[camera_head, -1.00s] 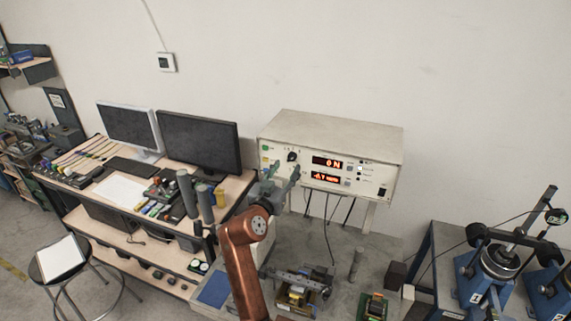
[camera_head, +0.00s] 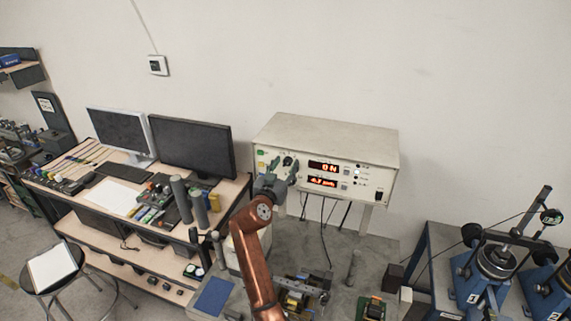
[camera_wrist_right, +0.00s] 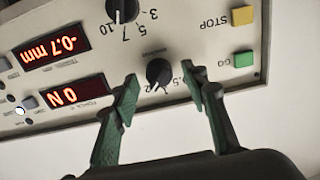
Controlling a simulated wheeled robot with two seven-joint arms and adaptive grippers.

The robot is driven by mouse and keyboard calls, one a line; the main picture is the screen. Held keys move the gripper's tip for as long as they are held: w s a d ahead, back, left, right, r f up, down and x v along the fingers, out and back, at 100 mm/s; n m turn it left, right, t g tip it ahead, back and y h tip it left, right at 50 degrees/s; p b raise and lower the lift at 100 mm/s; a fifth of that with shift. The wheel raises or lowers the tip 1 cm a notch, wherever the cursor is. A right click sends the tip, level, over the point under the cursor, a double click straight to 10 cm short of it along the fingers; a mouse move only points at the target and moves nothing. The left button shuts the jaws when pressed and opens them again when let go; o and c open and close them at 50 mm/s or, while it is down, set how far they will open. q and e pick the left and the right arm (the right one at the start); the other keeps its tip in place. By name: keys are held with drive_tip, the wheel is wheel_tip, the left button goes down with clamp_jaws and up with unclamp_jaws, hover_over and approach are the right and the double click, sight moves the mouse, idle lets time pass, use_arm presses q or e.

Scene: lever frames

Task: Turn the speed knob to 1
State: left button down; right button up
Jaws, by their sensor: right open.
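The control box (camera_head: 330,135) has two black knobs on its front. The upper knob (camera_head: 288,160) is partly hidden by my right gripper (camera_head: 283,169) in the head view. The right wrist view, which sees the panel upside down, shows this knob (camera_wrist_right: 158,72) between the two open green fingertips (camera_wrist_right: 160,82), with gaps on both sides. Numbers including 2 and .5 lie around it. A second knob (camera_wrist_right: 122,8) is cut by the top edge, with 3, 5, 7 and 10 beside it. No label naming either knob as speed is readable. My left gripper is out of view.
A green button (camera_wrist_right: 243,60) and a yellow STOP button (camera_wrist_right: 244,15) sit beside the knobs. A desk with monitors (camera_head: 190,148) stands left; a blue machine (camera_head: 490,265) stands right.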

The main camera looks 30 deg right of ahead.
drive_tip(key=shift+c, duration=0.2)
clamp_jaws()
idle(0.3)
drive_tip(key=n, duration=0.4)
drive_tip(key=shift+w+a+n+p, duration=0.1)
drive_tip(key=shift+n+p, duration=0.7)
drive_tip(key=shift+n, duration=1.5)
drive_tip(key=shift+f, duration=0.1)
